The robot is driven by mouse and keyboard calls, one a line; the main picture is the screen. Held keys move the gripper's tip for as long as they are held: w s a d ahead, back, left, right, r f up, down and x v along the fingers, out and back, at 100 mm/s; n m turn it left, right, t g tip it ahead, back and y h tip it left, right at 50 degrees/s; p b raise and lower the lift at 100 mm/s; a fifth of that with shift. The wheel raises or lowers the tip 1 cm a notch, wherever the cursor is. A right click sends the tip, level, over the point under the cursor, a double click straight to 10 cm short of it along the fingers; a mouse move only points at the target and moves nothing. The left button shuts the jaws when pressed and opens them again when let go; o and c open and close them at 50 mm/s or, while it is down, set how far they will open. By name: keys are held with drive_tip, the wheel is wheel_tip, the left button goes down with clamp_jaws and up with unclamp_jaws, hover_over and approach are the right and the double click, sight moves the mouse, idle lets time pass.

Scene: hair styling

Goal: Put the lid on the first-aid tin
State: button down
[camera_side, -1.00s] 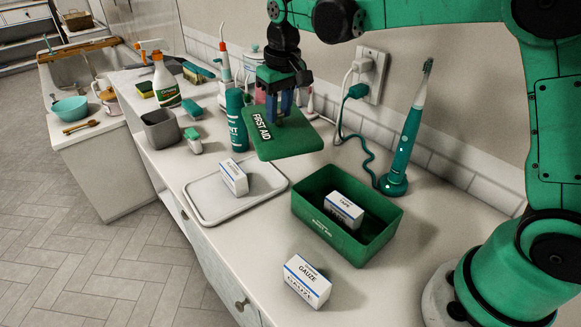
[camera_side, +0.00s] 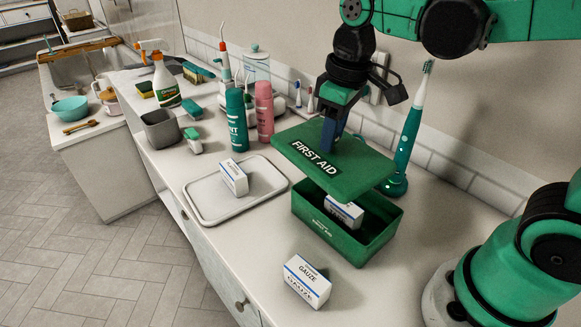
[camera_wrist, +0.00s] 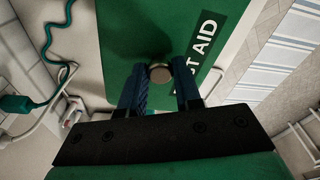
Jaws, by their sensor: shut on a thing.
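The green lid (camera_side: 355,172) with a white FIRST AID label hangs in my gripper (camera_side: 330,148), a little above the tin and over its back part. The lid is slightly tilted and apart from the tin. In the wrist view my gripper (camera_wrist: 160,85) has its fingers closed around the lid's round knob (camera_wrist: 159,73), and the lid (camera_wrist: 120,40) fills the middle. The open green tin (camera_side: 345,245) stands on the counter with a white tape box (camera_side: 345,213) inside. The lid hides the tin's back edge and part of its inside.
A gauze box (camera_side: 307,280) stands in front of the tin. A white tray (camera_side: 215,207) with a small white box (camera_side: 234,177) lies to its left. Teal and pink cans (camera_side: 264,110) stand behind the tray. An electric toothbrush (camera_side: 408,140) stands behind the tin.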

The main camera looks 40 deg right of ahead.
sight(353, 158)
drive_tip(key=shift+n, duration=0.5)
drive_tip(key=s, duration=0.1)
drive_tip(key=s+f, duration=0.1)
drive_tip(key=s+d, duration=0.1)
drive_tip(key=shift+s+f, duration=0.15)
drive_tip(key=shift+s, duration=0.25)
drive_tip(key=shift+f, duration=2.8)
drive_tip(key=shift+f, duration=0.45)
drive_tip(key=shift+c, duration=0.2)
unclamp_jaws()
drive_tip(key=shift+r, duration=3.55)
drive_tip(key=shift+c, duration=0.3)
